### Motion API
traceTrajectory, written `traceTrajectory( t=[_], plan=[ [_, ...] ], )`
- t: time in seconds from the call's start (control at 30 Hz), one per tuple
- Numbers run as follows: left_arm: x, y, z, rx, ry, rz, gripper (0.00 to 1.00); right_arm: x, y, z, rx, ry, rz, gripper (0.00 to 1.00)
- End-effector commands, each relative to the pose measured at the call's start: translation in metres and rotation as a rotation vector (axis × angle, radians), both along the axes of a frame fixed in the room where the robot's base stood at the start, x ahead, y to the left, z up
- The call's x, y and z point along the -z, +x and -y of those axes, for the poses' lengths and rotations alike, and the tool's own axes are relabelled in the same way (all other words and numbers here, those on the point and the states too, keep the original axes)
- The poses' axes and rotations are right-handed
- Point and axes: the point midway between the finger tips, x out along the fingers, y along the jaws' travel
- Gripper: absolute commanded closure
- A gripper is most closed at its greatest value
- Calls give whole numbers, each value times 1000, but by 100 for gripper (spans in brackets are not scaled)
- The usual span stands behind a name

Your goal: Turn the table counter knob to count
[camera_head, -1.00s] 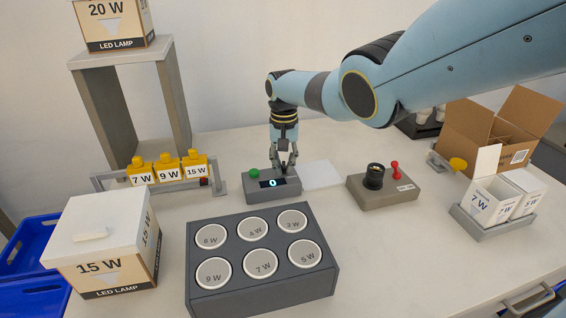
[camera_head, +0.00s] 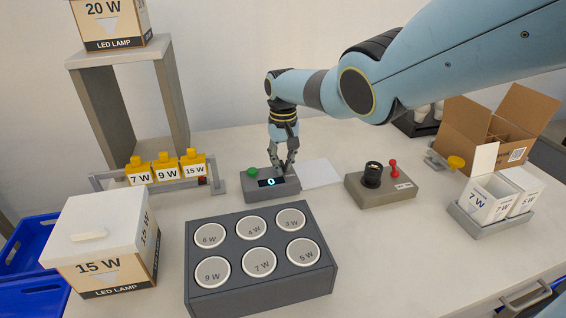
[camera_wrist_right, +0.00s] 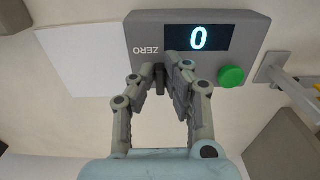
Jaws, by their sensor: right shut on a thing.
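The table counter (camera_head: 257,192) is a grey box with a lit display (camera_head: 271,182) reading 0 and a green button (camera_head: 252,172). It also shows upside down in the right wrist view (camera_wrist_right: 150,32), with the word ZERO beside the display. The counter's small dark knob (camera_wrist_right: 160,77) is between the fingertips, partly hidden by them. My right gripper (camera_head: 284,170) reaches down at the counter's right end and is shut on the knob; its fingers also show in the wrist view (camera_wrist_right: 163,80). My left gripper is not in view.
A grey rack of round labelled sockets (camera_head: 315,285) stands in front of the counter. A white pad (camera_head: 320,173) lies to its right, then a grey box (camera_head: 385,195) with a black socket and red lever. A bar with yellow labelled blocks (camera_head: 166,170) stands to the left.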

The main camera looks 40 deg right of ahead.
Motion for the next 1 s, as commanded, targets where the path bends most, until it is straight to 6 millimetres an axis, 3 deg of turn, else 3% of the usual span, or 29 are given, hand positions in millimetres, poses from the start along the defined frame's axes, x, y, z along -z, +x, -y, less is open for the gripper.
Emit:
traceTrajectory(
  t=[0.03, 0.2, 0.63, 0.8, 1.0],
  plan=[
    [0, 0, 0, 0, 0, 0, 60, -1, 1, 1, -1, -1, 3, 88],
    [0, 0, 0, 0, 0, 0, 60, -1, 1, 0, 0, -1, 2, 67],
    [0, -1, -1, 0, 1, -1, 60, -9, 1, 1, 0, -1, 2, 67],
    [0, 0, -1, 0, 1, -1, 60, -33, 0, 1, -2, -4, 3, 67],
    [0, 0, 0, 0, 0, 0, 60, -81, 1, 1, -1, -3, 5, 67]
  ],
)
